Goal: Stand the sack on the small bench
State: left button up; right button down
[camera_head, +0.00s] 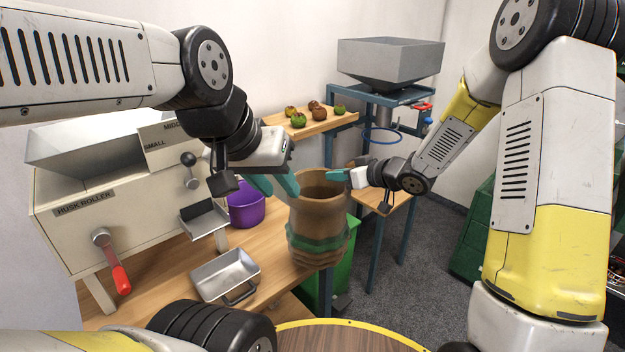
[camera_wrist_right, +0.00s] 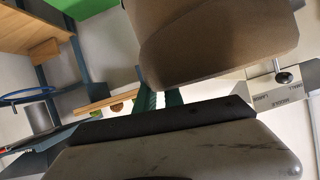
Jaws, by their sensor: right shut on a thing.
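The sack (camera_head: 316,222) is a brown, open-topped bag with a green band low around it. It is upright at the workbench's right edge, in front of the green bin; whether its base touches anything is unclear. My right gripper (camera_head: 338,174) is shut on the sack's rim at its right side. In the right wrist view the sack (camera_wrist_right: 215,45) fills the upper middle, by the teal fingers (camera_wrist_right: 160,98). My left gripper (camera_head: 275,186) is open beside the sack's upper left, its fingers apart. The small bench (camera_head: 393,205) stands right of the sack, its top partly hidden by my right arm.
The workbench (camera_head: 205,262) carries a metal scoop pan (camera_head: 226,272), a purple pot (camera_head: 245,207) and the husk roller (camera_head: 95,215). A green bin (camera_head: 340,262) stands below. A hopper (camera_head: 390,62) with a blue ring (camera_head: 381,136) stands over the small bench.

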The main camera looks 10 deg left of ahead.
aim_at(308, 173)
jog(key=shift+r+x, duration=0.2)
jog(key=shift+x, duration=2.95)
jog(key=shift+r+x, duration=0.2)
jog(key=shift+x, duration=3)
jog(key=c, duration=1.4)
grip_release()
jog(key=shift+w+f, duration=0.1)
jog(key=shift+c, duration=0.2)
